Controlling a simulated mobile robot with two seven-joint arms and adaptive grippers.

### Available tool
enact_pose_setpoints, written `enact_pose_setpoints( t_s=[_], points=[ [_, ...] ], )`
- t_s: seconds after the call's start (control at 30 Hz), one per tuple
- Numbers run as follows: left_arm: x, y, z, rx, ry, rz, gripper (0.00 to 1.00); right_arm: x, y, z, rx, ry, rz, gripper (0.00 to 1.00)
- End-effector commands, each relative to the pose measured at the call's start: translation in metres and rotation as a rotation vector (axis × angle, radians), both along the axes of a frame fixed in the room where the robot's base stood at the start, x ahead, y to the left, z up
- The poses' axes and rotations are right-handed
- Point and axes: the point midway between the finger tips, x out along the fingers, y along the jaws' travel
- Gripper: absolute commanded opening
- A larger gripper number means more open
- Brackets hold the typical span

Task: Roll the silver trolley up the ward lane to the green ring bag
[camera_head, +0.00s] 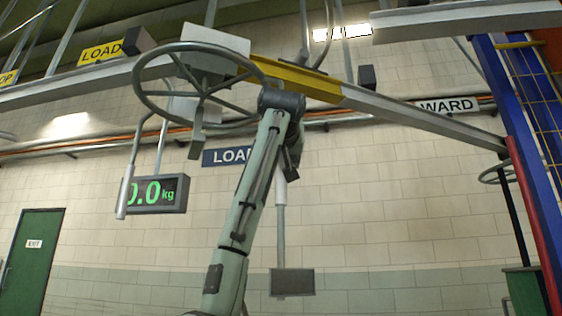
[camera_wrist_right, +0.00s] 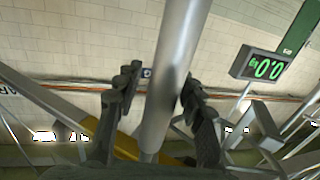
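My right arm rises through the middle of the head view. Its gripper points down, largely hidden behind the wrist. In the right wrist view, which is upside down, the right gripper (camera_wrist_right: 165,85) has its fingers on both sides of a smooth silver rod (camera_wrist_right: 172,75), apparently pressed against it. The lower end of a pale silver rod (camera_head: 281,191) shows just below my gripper in the head view. I cannot tell which trolley part carries it. The WARD sign (camera_head: 447,105) marks the lane at right. The green ring bag cannot be made out. My left gripper is out of view.
Overhead are a handwheel (camera_head: 151,103), a yellow rail piece (camera_head: 300,82) and a grey rail (camera_head: 420,118) running right. A scale display (camera_head: 158,194) reads 0.0 kg, beside another silver grip (camera_head: 125,192). A blue frame (camera_head: 520,130) stands at right.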

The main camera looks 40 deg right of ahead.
Motion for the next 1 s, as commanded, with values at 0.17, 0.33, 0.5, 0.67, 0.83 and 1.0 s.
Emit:
enact_pose_setpoints(
  t_s=[0.17, 0.33, 0.5, 0.67, 0.83, 1.0],
  points=[
    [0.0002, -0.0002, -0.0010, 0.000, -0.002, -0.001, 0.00, 0.0012, -0.0010, -0.0006, 0.001, 0.001, 0.000, 0.39],
    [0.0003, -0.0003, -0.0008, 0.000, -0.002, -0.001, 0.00, 0.0010, -0.0010, -0.0006, 0.001, 0.001, 0.000, 0.28],
    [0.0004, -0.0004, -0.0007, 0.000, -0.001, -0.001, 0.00, 0.0009, -0.0009, -0.0006, 0.001, 0.001, 0.000, 0.07],
    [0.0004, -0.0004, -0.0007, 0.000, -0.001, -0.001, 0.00, 0.0009, -0.0009, -0.0005, 0.001, 0.001, 0.000, 0.00],
    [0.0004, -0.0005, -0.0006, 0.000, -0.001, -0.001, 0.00, 0.0008, -0.0009, -0.0005, 0.000, 0.001, 0.000, 0.00],
    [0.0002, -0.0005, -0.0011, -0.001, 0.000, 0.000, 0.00, -0.0003, -0.0016, -0.0006, 0.001, 0.001, -0.001, 0.00]
  ],
)
